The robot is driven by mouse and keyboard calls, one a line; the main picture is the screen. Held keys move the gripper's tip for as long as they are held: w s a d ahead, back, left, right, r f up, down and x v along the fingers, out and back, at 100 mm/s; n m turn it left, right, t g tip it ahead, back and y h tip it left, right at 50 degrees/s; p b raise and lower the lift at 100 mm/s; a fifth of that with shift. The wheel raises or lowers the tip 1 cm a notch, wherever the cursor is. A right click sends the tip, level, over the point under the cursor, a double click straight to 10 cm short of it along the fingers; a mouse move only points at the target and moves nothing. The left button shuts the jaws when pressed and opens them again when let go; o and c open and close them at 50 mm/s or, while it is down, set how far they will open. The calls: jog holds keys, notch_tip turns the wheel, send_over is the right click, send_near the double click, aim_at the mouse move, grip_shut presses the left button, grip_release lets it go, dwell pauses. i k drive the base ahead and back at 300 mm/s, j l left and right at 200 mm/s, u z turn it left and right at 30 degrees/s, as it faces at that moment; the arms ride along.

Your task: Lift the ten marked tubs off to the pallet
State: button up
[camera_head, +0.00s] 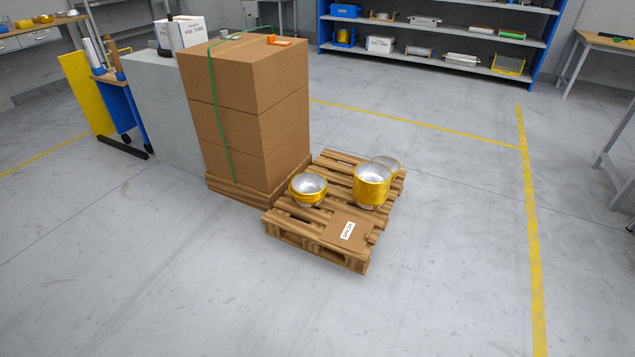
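A wooden pallet (282,228) lies on the floor in the middle of the head view. A short gold tub (309,190) with a silver inside stands at its left side. A taller gold tub or stack of tubs (371,188) stands to the right of it. Behind that is another, paler round tub (388,163), partly hidden by the taller one. A flat brown cardboard piece with a white printed label (347,231) lies at the pallet's front. I cannot make out marks on the tubs. My gripper is not in view.
Strapped cardboard boxes (250,120) stand on a second pallet, close against the tub pallet's left. A grey cabinet (163,110) and blue-yellow cart (112,105) are farther left. A blue shelf rack (440,40) stands at the back. The floor in front and to the right is clear.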

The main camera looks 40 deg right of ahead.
aim_at(369, 176)
jog(key=i+j, duration=0.1)
jog(key=i, duration=0.95)
jog(key=i+z, duration=0.45)
jog(key=i+j+z, duration=0.2)
jog(key=z, duration=0.2)
jog(key=i+j+z, duration=0.25)
jog(key=z, duration=0.2)
jog(key=i+j+z, duration=0.25)
jog(key=z, duration=0.2)
jog(key=i+j+z, duration=0.45)
jog(key=i+j, duration=0.2)
